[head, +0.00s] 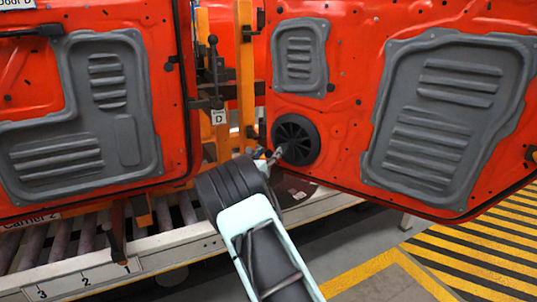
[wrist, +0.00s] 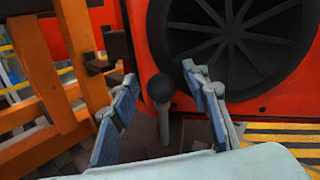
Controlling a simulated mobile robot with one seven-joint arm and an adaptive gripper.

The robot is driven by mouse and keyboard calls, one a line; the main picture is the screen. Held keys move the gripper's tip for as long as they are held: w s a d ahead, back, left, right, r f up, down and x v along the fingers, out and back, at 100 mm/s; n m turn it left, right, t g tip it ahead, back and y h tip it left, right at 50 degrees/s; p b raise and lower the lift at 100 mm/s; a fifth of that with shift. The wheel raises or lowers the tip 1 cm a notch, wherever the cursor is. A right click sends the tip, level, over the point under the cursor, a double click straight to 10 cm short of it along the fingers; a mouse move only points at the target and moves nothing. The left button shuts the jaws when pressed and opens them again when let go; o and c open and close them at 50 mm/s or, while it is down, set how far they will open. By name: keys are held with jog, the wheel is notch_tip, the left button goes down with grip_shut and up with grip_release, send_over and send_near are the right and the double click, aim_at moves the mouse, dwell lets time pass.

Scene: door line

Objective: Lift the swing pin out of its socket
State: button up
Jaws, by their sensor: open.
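A pin with a dark ball knob and a grey stem (wrist: 161,88) stands upright in the wrist view, between the fingers of my gripper (wrist: 160,76). The blue-padded fingers are apart, with a visible gap on each side of the knob. The foot of the stem and its socket are hard to make out. In the head view my gripper (head: 273,158) is small, beside the round black speaker grille; I cannot make out the pin there. A dark ball-topped rod (head: 212,45) stands higher up, by the orange post; I cannot tell whether it is the same pin.
The right red door (head: 345,110) with its round black grille (head: 296,141) is close behind my gripper. Orange posts (head: 245,70) stand left of it, with dark brackets (wrist: 104,65). The left red door (head: 178,150) hangs above a roller conveyor (head: 70,240). Striped floor lies right.

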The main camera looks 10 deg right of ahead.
grip_shut()
dwell(0.3)
jog(key=shift+r+p, duration=0.85)
jog(key=shift+r, duration=1.5)
jog(key=shift+c, duration=0.6)
grip_release()
jog(key=shift+r, duration=0.1)
jog(key=shift+o, duration=0.6)
